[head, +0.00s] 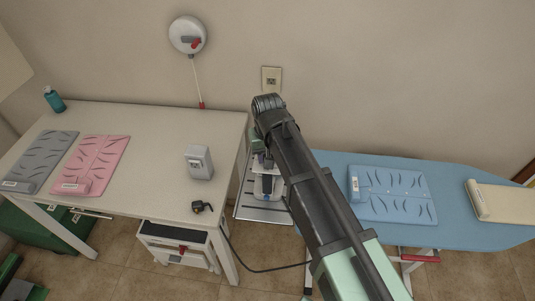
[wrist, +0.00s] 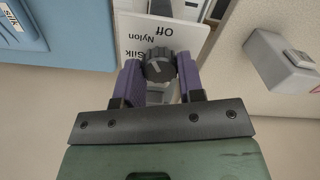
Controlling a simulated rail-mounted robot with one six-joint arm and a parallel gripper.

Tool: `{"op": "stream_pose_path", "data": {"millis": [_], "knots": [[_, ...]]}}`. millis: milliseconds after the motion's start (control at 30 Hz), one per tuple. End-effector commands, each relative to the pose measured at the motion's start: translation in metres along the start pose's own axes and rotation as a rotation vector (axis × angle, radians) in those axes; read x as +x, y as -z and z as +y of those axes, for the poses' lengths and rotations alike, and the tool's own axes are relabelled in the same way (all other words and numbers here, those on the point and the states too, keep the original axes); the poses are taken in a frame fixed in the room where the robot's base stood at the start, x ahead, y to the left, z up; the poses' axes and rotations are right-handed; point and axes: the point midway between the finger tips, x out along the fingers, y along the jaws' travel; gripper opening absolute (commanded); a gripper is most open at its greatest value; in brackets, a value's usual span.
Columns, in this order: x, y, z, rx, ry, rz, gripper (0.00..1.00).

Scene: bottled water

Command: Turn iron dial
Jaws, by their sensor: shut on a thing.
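The iron (head: 267,186) stands on a metal rest between the table and the ironing board, partly hidden by my arm in the head view. In the wrist view its dark ridged dial (wrist: 160,66) is between the two purple fingers of my gripper (wrist: 160,80). My gripper is shut on the dial. A pale label plate (wrist: 186,34) behind the dial shows the words Off, Nylon and Silk, upside down. A light line on the dial's face is visible. In the head view my fingertips are hidden behind my arm.
A blue folded cloth (head: 393,194) lies on the blue ironing board (head: 335,165), with a cream one (head: 503,203) to its right. The white table (head: 150,180) at left holds pink (head: 93,163) and grey (head: 42,160) cloths, a grey box (head: 199,162) and a teal bottle (head: 54,100).

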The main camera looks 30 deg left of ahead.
Motion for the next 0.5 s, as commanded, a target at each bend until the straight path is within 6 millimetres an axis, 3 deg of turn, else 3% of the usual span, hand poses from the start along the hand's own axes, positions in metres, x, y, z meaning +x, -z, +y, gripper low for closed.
{"op": "stream_pose_path", "data": {"millis": [500], "knots": [[0.0002, -0.0003, 0.0, -0.129, 0.0, -0.001, 0.12]]}}
